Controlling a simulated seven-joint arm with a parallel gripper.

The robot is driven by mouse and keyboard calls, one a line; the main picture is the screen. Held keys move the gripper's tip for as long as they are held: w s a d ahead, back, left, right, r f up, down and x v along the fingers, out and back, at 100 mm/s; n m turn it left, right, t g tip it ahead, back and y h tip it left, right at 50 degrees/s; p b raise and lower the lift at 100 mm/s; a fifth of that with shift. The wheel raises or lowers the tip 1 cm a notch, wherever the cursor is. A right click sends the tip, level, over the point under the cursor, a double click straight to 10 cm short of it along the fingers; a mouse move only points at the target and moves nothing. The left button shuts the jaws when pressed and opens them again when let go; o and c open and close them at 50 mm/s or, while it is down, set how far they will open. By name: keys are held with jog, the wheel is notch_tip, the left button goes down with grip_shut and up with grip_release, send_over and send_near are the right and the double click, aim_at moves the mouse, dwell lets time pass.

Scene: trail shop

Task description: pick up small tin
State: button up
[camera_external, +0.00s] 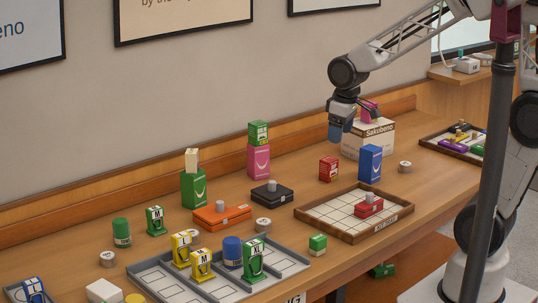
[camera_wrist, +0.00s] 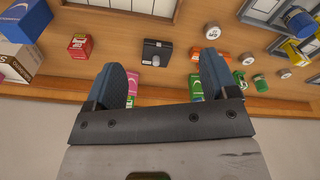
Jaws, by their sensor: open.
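Several small round tins with pale lids show, and I cannot tell which is the named one. One small tin (camera_external: 263,225) stands on the table behind the grey tray. Another small tin (camera_external: 405,166) is at the right, beyond the wooden tray. A third small tin (camera_external: 107,258) is at the left near the green can. In the wrist view a small tin (camera_wrist: 213,31) lies beyond the right finger. My gripper (camera_external: 341,131) is open, high above the back of the table near the white box, apart from every tin. Its fingers (camera_wrist: 165,70) have nothing between them.
A wooden tray (camera_external: 345,237) and a grey compartment tray (camera_external: 277,291) lie at the front. A blue box (camera_external: 370,164), red box (camera_external: 328,169), stacked pink box (camera_external: 258,162) and black case (camera_external: 272,196) stand around the middle. The wall runs close behind.

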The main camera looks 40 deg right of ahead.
jog(key=w+a+f+n, duration=0.3)
jog(key=w+a+f, duration=0.5)
jog(key=a+f, duration=0.1)
jog(key=n+g, duration=0.1)
jog(key=n, duration=0.1)
send_over(264, 221)
notch_tip(264, 221, down, 10)
jog(key=shift+w+a+f, duration=0.1)
jog(key=shift+w, duration=0.05)
jog(key=shift+f, duration=1.25)
jog(key=shift+f, duration=0.1)
jog(key=shift+f, duration=2.5)
jog(key=c, duration=1)
